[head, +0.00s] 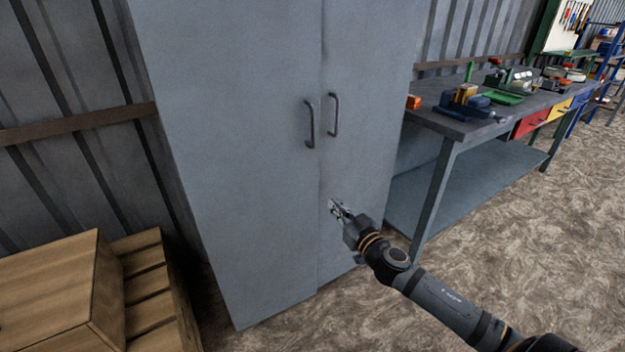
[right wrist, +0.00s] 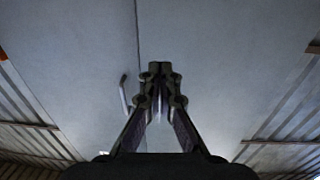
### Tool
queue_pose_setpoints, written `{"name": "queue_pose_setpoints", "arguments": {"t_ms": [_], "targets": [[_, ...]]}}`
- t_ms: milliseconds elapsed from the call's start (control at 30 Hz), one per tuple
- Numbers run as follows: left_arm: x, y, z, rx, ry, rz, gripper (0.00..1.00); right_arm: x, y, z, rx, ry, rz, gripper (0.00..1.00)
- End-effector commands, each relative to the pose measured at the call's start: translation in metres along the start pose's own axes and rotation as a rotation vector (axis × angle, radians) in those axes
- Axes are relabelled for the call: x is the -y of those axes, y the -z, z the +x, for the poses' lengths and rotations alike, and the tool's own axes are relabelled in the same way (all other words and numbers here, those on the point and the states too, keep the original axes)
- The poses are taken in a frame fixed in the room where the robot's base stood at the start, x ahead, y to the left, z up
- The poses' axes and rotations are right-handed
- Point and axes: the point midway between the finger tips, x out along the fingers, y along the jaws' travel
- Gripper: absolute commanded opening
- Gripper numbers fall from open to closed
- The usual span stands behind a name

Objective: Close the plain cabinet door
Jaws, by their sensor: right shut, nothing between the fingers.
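The tall plain grey cabinet (head: 255,190) stands against the wall in the head view. Its left door (head: 265,120) and right door (head: 370,110) meet at a vertical seam and look flush or nearly so; I cannot tell whether a small gap remains. Each door has a dark bar handle, the left one (head: 310,124) and the right one (head: 333,114). My right gripper (head: 333,204) is shut and empty, at the right door below its handle; contact is unclear. In the right wrist view the shut fingertips (right wrist: 160,70) point at the door beside the seam. My left gripper is not in view.
A wooden crate (head: 50,285) and a slatted pallet (head: 145,280) stand at lower left. A workbench (head: 440,122) with tools and coloured drawers is right of the cabinet. The floor (head: 480,240) in front of the bench is clear.

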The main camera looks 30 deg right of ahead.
Motion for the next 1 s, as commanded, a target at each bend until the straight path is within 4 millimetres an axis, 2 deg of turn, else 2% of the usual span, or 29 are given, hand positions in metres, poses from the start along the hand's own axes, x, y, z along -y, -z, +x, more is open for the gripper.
{"name": "queue_pose_setpoints", "arguments": {"t_ms": [167,400,667,800,1000], "targets": [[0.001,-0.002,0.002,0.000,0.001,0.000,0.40,-0.001,0.000,0.003,0.001,-0.004,0.005,0.00],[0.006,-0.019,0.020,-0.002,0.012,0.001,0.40,0.000,0.003,0.026,-0.004,-0.003,0.009,0.00],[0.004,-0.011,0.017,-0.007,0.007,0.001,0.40,-0.001,-0.002,0.056,-0.005,-0.002,0.006,0.00],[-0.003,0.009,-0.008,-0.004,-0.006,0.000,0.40,0.000,-0.003,0.076,-0.005,-0.001,0.005,0.00],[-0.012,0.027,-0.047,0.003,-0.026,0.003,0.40,0.000,-0.003,0.103,-0.005,0.001,0.004,0.00]]}}
